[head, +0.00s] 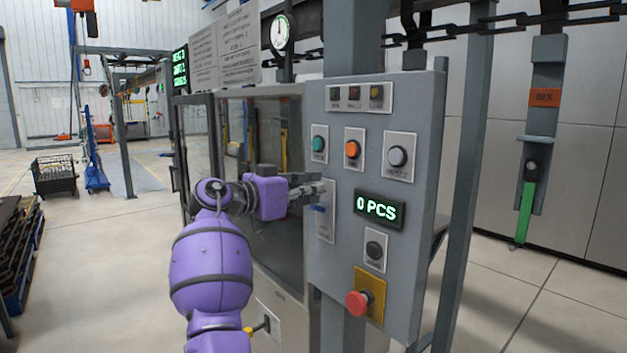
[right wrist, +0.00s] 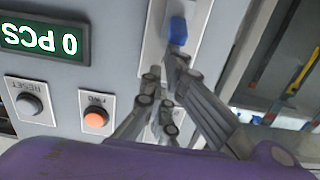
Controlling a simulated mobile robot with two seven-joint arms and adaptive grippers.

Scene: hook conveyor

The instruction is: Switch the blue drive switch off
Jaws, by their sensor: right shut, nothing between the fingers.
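The blue drive switch (head: 319,209) is a small blue handle on a pale plate (head: 326,228) at the left side of the grey control panel. In the right wrist view the blue handle (right wrist: 177,30) shows at the top, just beyond the fingertips. My right gripper (head: 316,188) is shut and empty, with its fingers at the panel just above the blue handle. The fingers also show in the right wrist view (right wrist: 168,75). I cannot tell whether they touch the handle. My left gripper is not in view.
The grey panel (head: 424,120) also carries a green button (head: 318,144), an orange button (head: 351,149), a "0 PCS" display (head: 379,208) and a red emergency knob (head: 358,303) low down. A glazed cabinet (head: 262,100) stands left of it. A chain runs overhead.

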